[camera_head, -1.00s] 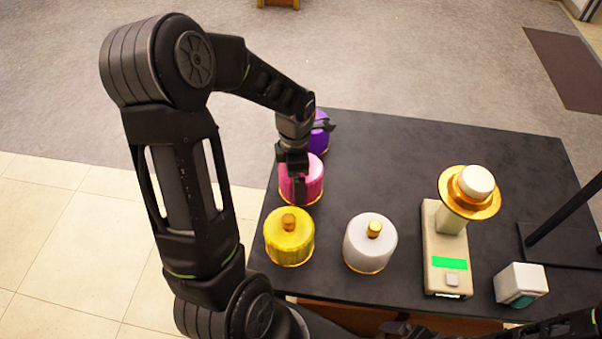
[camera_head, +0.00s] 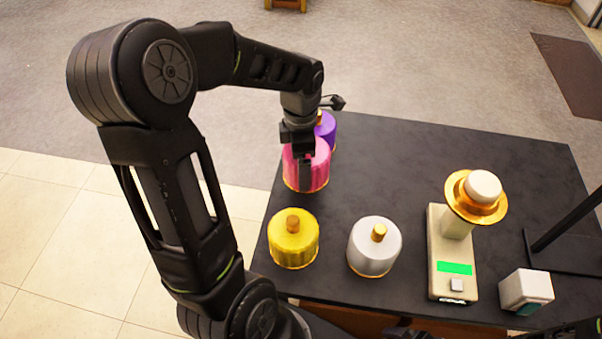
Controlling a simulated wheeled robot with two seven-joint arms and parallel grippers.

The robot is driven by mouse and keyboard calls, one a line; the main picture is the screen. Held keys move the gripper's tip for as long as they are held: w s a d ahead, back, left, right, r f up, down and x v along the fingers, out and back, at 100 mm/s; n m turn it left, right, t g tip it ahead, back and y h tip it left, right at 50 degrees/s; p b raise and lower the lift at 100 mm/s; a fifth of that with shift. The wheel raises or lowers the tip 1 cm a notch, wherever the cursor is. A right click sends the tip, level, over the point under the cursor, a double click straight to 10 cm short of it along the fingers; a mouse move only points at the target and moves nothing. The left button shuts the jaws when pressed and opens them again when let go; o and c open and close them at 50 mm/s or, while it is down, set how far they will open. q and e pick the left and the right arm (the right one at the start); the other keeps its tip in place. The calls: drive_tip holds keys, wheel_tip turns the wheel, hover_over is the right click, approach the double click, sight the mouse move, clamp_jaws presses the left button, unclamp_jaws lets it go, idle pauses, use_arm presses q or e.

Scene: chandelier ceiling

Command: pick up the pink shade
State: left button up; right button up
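The pink shade (camera_head: 319,174) is a ribbed pink cylinder with a gold rim, at the far left of the black table (camera_head: 390,165). My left gripper (camera_head: 304,168) reaches down over it, with its fingers at the shade's top. It appears shut on the shade's knob, which the fingers hide. The shade seems raised a little above the table. My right gripper (camera_head: 405,331) shows only as a dark part at the bottom edge, and its fingers cannot be made out.
A purple shade (camera_head: 326,131) stands just behind the pink one, partly hidden. A yellow shade (camera_head: 293,243) and a white shade (camera_head: 374,250) stand in front. A beige device (camera_head: 447,275) with a gold-and-white top, a small white box (camera_head: 525,290) and a black stand (camera_head: 565,222) are at right. The table's middle is clear.

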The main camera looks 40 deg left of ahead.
use_arm(q)
drive_tip(key=shift+r, duration=1.65)
